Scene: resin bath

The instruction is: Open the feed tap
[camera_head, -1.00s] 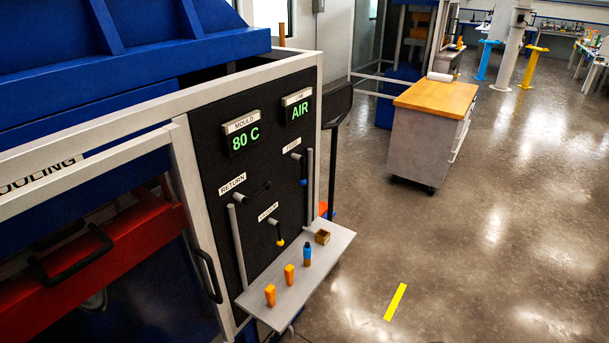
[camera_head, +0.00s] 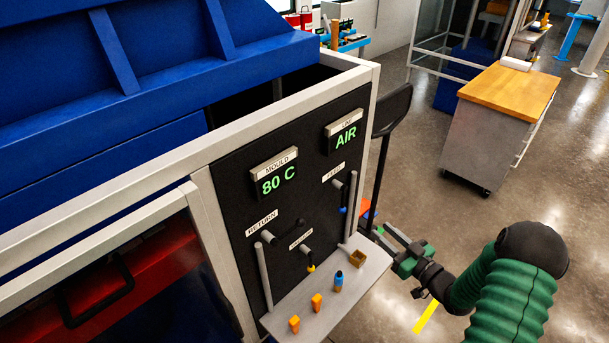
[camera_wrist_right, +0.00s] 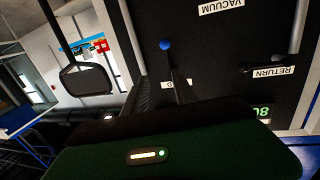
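The feed tap (camera_head: 342,197) is a dark lever with a blue tip, hanging down below the FEED label (camera_head: 333,172) on the black panel. In the right wrist view its blue tip (camera_wrist_right: 165,44) shows beyond the green gripper body (camera_wrist_right: 170,150). My right gripper (camera_head: 380,232) is to the right of the panel, near the small shelf's far end, apart from the tap. My left gripper is not in view.
A grey shelf (camera_head: 318,318) below the panel holds orange pieces, a blue bottle (camera_head: 338,281) and a small brown box (camera_head: 357,258). The return lever (camera_head: 288,232) and yellow-tipped vacuum lever (camera_head: 310,262) are nearby. A dark post with a paddle-shaped top (camera_head: 392,110) stands beside the panel.

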